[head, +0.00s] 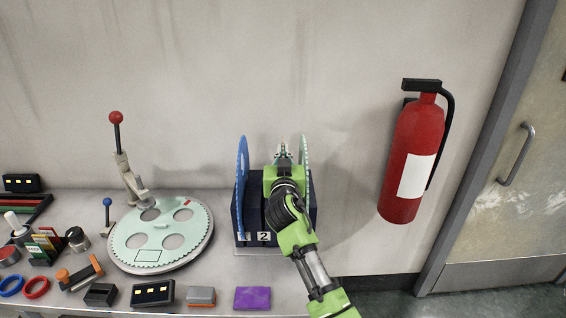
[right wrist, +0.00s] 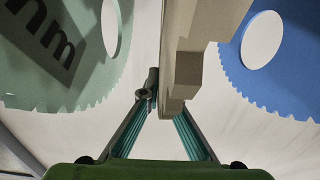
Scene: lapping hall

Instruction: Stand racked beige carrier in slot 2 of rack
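The dark rack (head: 308,222) stands on the bench against the wall, with a label 2 on its front. A blue toothed carrier (head: 242,190) stands upright in its left part and a pale green one (head: 306,160) at its right. My right gripper (head: 283,151) is over the middle of the rack, between these two. In the right wrist view its fingers (right wrist: 160,100) close on a beige, stepped edge (right wrist: 178,70), which appears to be the beige carrier seen edge-on. In the head view that carrier is hidden; how deep it sits cannot be told. My left gripper is out of view.
Left of the rack lie a round pale green plate (head: 182,243) with holes and a beige lever clamp (head: 128,175) with a red knob. A purple block (head: 252,298) and a grey block (head: 201,296) lie in front. A red extinguisher (head: 411,165) hangs at right.

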